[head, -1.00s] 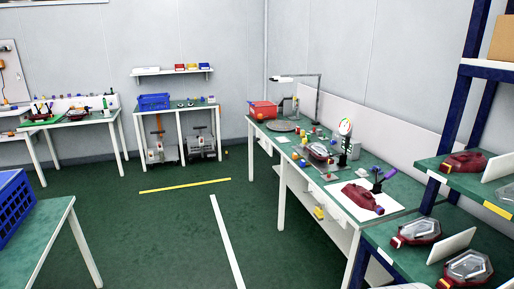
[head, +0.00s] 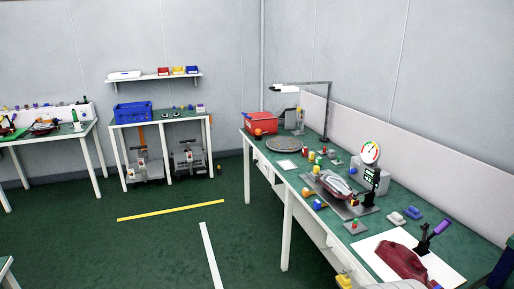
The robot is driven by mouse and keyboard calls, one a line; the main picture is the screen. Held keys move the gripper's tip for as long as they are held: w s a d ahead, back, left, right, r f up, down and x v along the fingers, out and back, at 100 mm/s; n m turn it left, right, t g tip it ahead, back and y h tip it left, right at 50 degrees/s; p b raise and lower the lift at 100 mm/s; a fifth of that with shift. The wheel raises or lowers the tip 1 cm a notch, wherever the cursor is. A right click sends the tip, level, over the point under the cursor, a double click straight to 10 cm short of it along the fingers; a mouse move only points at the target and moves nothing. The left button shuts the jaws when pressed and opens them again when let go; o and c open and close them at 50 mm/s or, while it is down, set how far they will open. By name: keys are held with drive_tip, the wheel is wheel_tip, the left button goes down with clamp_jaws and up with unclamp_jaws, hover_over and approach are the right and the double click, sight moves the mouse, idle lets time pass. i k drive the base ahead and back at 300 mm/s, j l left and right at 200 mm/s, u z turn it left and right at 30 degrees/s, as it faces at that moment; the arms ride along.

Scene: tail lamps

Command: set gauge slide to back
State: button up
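A round white dial gauge (head: 370,152) with coloured markings stands on the right-hand bench, beside a grey box (head: 383,181) with a small green display. In front of it a clear and red tail lamp (head: 336,184) lies on a grey fixture plate (head: 352,209), with a dark upright post (head: 376,188) at the plate's right end. I cannot make out which part is the gauge slide or its position at this size.
The green-topped bench (head: 398,198) carries a red bin (head: 260,123), a dark round disc (head: 283,144), a lamp arm (head: 329,110) and small coloured parts. A red lamp housing (head: 402,262) lies on a white sheet at the near end. The green floor left of the bench is open, with yellow (head: 170,211) and white (head: 211,255) strips.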

sight(316, 173)
drive_tip(key=i, duration=1.45)
drive_tip(key=i+j+z, duration=0.1)
drive_tip(key=i+z, duration=0.15)
drive_tip(key=i, duration=0.25)
drive_tip(key=i+j+z, duration=0.25)
drive_tip(key=i, duration=0.25)
drive_tip(key=i+j+z, duration=0.25)
drive_tip(key=i, duration=0.2)
drive_tip(key=i+l, duration=0.05)
drive_tip(key=l, duration=0.05)
